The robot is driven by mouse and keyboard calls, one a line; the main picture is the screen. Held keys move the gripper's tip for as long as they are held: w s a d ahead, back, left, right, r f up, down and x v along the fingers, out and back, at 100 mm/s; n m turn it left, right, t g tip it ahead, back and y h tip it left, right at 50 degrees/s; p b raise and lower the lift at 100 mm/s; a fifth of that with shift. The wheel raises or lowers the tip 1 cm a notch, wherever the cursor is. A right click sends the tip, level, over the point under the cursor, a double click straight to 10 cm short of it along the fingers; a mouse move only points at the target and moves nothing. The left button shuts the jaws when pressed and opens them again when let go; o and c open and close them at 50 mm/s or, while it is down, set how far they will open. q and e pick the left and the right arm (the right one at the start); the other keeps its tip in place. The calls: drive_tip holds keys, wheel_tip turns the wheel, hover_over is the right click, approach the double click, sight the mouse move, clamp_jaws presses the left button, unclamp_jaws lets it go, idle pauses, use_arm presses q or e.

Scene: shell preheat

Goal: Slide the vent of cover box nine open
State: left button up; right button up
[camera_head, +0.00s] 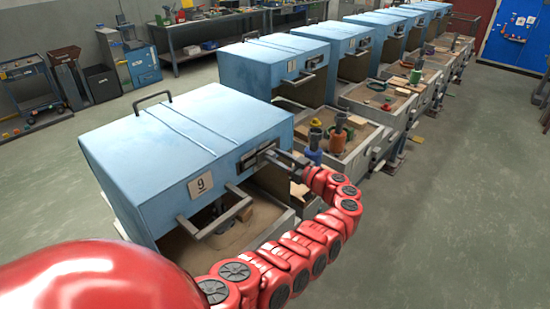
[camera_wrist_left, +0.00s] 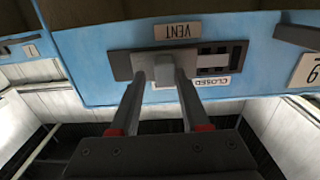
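Cover box nine (camera_head: 185,150) is a blue hood with a plate marked 9 on its front, at the left of the head view. Its vent slide (camera_wrist_left: 120,66) is a dark plate with a grey knob (camera_wrist_left: 166,68), under an upside-down VENT label (camera_wrist_left: 176,31) in the left wrist view. A CLOSED label (camera_wrist_left: 195,82) lies to the right of the knob there. Slots show in the plate's right part. My right gripper is not in view.
A grey bar handle (camera_head: 213,217) sticks out of the box front below the plate. More blue hoods (camera_head: 265,62) and open bins (camera_head: 352,140) stand in a row behind. The floor (camera_head: 450,190) on the right is clear.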

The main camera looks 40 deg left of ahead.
use_arm(q)
drive_tip(key=shift+o, duration=0.9)
drive_tip(key=shift+w+d, duration=0.1)
drive_tip(key=shift+f, duration=0.1)
drive_tip(key=shift+a, duration=0.2)
drive_tip(key=shift+s+d, duration=0.1)
drive_tip(key=shift+s, duration=0.1)
drive_tip(key=s+d+b, duration=0.1)
drive_tip(key=d+b, duration=0.3)
drive_tip(key=d, duration=1.3)
drive_tip(key=shift+d+b, duration=0.15)
drive_tip(key=shift+b, duration=0.2)
drive_tip(key=shift+s, duration=0.1)
